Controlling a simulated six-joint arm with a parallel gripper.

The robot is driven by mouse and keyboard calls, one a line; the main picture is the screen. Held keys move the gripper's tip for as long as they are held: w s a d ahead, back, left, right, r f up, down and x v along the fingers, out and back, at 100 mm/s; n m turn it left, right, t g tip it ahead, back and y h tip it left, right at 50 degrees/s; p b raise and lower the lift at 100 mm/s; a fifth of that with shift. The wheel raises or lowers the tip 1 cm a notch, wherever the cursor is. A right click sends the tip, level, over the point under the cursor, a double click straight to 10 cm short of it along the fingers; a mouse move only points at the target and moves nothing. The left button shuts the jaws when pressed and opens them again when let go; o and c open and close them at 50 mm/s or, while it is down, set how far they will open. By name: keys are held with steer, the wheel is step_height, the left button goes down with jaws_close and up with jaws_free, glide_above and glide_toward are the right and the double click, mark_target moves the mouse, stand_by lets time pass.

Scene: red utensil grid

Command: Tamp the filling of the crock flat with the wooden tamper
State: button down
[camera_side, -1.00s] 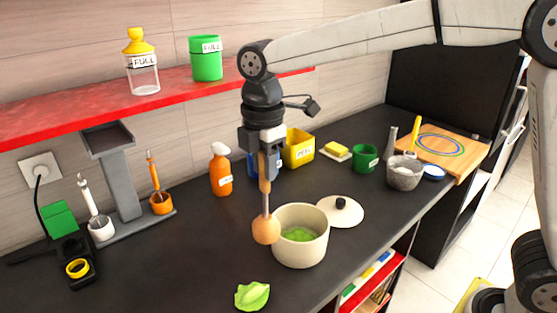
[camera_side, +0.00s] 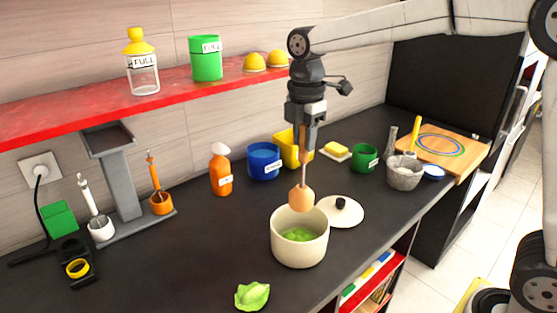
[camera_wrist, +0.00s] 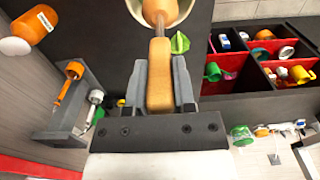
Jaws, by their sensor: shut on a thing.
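The cream crock (camera_side: 299,248) stands upright on the dark counter with green filling (camera_side: 297,234) inside. My gripper (camera_side: 304,146) is shut on the handle of the wooden tamper (camera_side: 301,198). The tamper hangs upright, its rounded head over the crock's mouth, apart from the filling. In the wrist view the tamper's wooden handle (camera_wrist: 160,80) lies between my fingers, and part of the crock's rim (camera_wrist: 133,12) shows around the tamper head. The crock's lid (camera_side: 340,212), pale with a black knob, lies on the counter to the right of the crock.
A green leaf (camera_side: 252,296) lies in front of the crock. An orange spray bottle (camera_side: 221,172), blue tub (camera_side: 264,162) and yellow bin (camera_side: 290,142) stand behind. A grey mortar (camera_side: 404,174) stands at right.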

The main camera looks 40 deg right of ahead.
mark_target(303, 163)
steer(key=shift+f, duration=4.25)
steer(key=c, duration=1.1)
jaws_free()
jaws_close()
